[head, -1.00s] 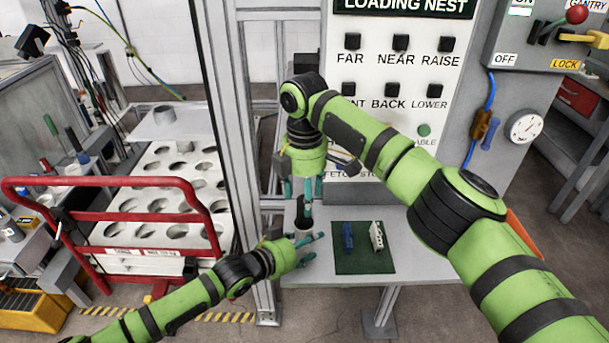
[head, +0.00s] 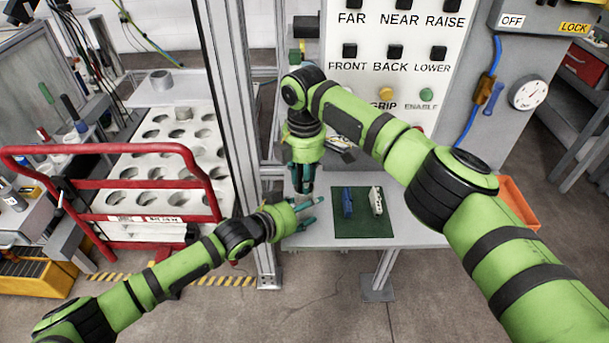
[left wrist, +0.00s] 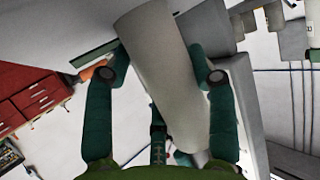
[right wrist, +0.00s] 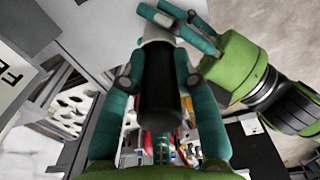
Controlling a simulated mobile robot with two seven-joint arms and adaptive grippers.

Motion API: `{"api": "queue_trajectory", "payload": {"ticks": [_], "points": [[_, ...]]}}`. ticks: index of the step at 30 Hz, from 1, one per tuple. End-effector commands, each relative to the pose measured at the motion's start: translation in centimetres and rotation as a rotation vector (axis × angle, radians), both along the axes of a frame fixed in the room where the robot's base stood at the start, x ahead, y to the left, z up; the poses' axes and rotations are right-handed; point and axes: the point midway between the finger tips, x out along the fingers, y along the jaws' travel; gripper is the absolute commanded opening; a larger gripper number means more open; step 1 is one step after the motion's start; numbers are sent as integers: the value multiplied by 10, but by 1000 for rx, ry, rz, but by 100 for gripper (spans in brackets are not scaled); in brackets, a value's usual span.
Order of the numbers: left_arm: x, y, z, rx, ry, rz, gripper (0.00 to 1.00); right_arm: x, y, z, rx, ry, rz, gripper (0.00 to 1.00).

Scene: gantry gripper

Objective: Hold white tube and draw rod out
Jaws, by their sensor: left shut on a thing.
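The white tube (left wrist: 165,75) lies between the fingers of my left gripper (left wrist: 160,76), which is shut on it. In the head view my left gripper (head: 309,212) is at the table's left end. The black rod (right wrist: 160,85) stands out of the end of the white tube (right wrist: 156,32) in the right wrist view. My right gripper (right wrist: 160,83) has its fingers on both sides of the rod, with narrow gaps, and looks open. In the head view my right gripper (head: 303,188) is just above the left one, pointing down. The fingers hide the tube and rod there.
A green mat (head: 362,230) with a blue piece (head: 347,202) and a white piece (head: 376,201) lies to the right on the grey table (head: 420,225). The button panel (head: 395,90) stands behind. A metal post (head: 232,130) and red-railed cart (head: 100,150) are left.

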Motion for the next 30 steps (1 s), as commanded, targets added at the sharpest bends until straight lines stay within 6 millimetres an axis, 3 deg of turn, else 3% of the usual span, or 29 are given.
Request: {"api": "queue_trajectory", "payload": {"ticks": [22, 30], "points": [[-1, 2, -3, 6, 5, 2, 24, 1, 0, 30, -1, -2, 0, 0], [-1, 2, -3, 6, 6, 2, 24, 0, 0, 32, -1, -1, 0, 0]]}}
